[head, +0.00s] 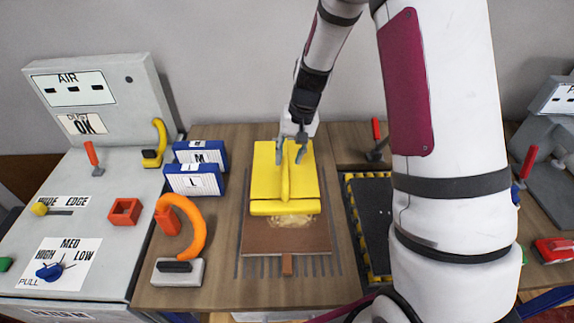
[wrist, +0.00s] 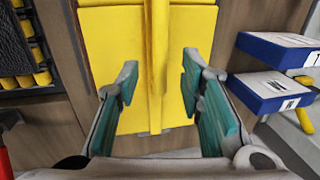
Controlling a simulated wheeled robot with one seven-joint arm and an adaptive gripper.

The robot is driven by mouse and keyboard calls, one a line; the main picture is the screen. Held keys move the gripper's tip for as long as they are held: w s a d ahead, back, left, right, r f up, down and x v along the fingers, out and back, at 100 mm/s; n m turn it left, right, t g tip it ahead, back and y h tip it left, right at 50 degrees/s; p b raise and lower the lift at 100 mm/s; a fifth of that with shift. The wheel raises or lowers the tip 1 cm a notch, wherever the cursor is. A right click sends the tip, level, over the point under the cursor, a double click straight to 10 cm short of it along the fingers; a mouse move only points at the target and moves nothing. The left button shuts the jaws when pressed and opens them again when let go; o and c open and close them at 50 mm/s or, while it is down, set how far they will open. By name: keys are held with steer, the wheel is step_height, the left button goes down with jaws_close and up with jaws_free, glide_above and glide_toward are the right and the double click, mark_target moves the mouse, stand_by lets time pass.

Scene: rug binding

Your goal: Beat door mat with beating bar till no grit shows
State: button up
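The brown door mat (head: 270,239) lies flat on a slotted part of the wooden bench. A yellow beating bar (head: 268,185), a broad plate with a raised ridge along its middle, covers the far part of the mat. Its yellow plate and ridge also show in the wrist view (wrist: 156,50). A pale patch of grit (head: 293,221) shows on the mat just in front of the bar's near edge. My gripper (head: 291,150) is over the bar's far end. In the wrist view my gripper (wrist: 158,82) is open, its teal-padded fingers apart on either side of the ridge.
Blue-and-white boxes (head: 194,180) and an orange hook-shaped handle on a grey base (head: 178,272) stand left of the mat. A grey AIR panel (head: 95,95) fills the left. A black tray with yellow-striped edges (head: 372,215) lies right, partly behind my arm.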

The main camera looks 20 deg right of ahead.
mark_target(285, 169)
steer(key=shift+w+a+f, duration=0.1)
steer(key=shift+a+f, duration=0.15)
steer(key=shift+f, duration=0.85)
steer(key=shift+a+f, duration=0.2)
steer(key=shift+f, duration=0.9)
jaws_close()
